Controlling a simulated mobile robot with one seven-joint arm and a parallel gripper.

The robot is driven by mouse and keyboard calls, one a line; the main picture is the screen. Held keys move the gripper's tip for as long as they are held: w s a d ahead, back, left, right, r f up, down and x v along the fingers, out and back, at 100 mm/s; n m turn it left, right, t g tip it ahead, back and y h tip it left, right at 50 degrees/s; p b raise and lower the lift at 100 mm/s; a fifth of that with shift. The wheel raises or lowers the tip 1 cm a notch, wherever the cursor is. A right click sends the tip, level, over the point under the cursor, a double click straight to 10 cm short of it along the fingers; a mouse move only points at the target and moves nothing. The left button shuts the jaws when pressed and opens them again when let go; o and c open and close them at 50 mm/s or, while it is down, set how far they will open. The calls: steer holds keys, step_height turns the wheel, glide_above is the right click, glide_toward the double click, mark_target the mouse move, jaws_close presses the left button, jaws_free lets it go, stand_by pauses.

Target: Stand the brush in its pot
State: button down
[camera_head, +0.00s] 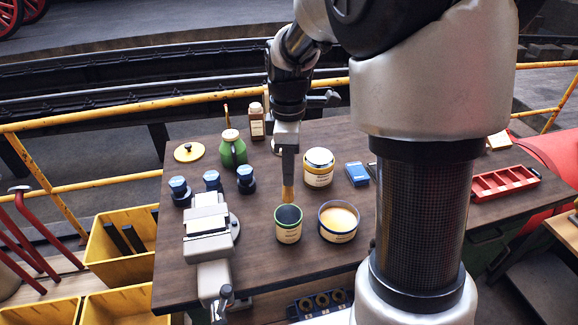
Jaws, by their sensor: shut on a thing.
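My gripper (288,178) is above the near middle of the workbench, pointing down. It is shut on the brush (288,194), of which only a short tan part shows below the fingers. Behind and just above the rim of a green pot (288,237) in the picture, the brush's lower end shows; I cannot tell if it is over the opening. The green pot has a pale label and a dark inside. A pot with a blue rim and cream contents (338,236) stands just to its right.
A white lidded tin (319,178) and a blue box (357,174) stand behind the pots. A red tray (504,183) lies far right.

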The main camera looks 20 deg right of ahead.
mark_target(289, 201)
steer(key=shift+f+b, duration=3.6)
steer(key=shift+f, duration=1.8)
steer(key=c, duration=1.6)
jaws_free()
steer(key=shift+o, duration=0.2)
step_height(289, 201, up, 17)
steer(key=p, duration=0.2)
steer(key=shift+r, duration=0.2)
